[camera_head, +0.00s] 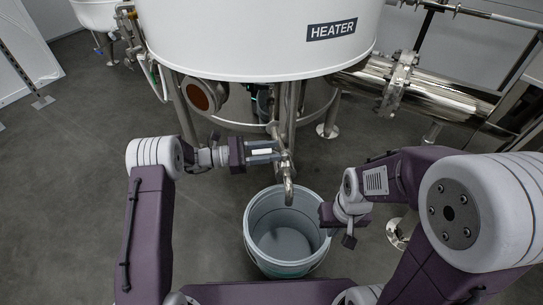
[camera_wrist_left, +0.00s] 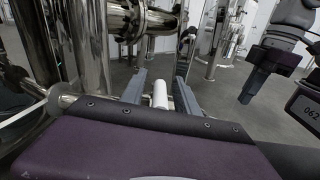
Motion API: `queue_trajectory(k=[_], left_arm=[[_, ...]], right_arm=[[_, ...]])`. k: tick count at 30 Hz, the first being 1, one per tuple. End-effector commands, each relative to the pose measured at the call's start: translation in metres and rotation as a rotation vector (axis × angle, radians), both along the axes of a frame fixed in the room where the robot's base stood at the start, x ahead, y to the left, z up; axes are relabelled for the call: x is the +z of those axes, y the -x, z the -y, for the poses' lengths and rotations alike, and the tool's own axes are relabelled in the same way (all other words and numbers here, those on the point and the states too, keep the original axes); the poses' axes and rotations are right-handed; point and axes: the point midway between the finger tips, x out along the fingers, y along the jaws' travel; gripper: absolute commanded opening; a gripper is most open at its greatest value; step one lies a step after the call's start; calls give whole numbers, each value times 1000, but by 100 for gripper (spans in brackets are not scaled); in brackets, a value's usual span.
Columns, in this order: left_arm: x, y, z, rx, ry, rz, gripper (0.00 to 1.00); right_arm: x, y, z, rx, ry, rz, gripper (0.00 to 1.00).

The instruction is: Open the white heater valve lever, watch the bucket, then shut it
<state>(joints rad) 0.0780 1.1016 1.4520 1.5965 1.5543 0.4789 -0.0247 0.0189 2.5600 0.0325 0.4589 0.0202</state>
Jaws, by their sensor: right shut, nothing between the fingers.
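The white heater valve lever (camera_head: 261,152) sits between the fingers of my left gripper (camera_head: 264,152), under the heater tank. In the left wrist view the lever (camera_wrist_left: 160,94) shows as a white cylinder, with a gap to each finger of the open gripper (camera_wrist_left: 161,92). The metal outlet spout (camera_head: 288,182) points down over the grey bucket (camera_head: 252,247), which stands on the floor. The bucket's inside looks plain grey, and no stream shows from the spout. My right gripper (camera_head: 349,239) is shut and empty, beside the bucket's right rim.
The white heater tank (camera_head: 230,40) with its HEATER label (camera_head: 332,29) hangs above on metal legs. A polished horizontal pipe (camera_head: 430,98) runs to the right. A round flanged port (camera_head: 200,95) is left of the valve. Grey floor is open at the left.

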Motion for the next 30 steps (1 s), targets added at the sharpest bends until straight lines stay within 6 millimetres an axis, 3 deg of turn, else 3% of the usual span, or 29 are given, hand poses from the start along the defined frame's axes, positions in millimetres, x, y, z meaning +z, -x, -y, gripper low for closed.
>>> queue_trajectory(k=[8,12,13,30], left_arm=[[1,-1,4,1,-1,0,37],[1,-1,4,1,-1,0,4],[1,-1,4,1,-1,0,0],[1,-1,4,1,-1,1,0]], right_arm=[[-2,0,0,0,0,0,0],[-2,0,0,0,0,0,0],[-2,0,0,0,0,0,0],[-2,0,0,0,0,0,0]])
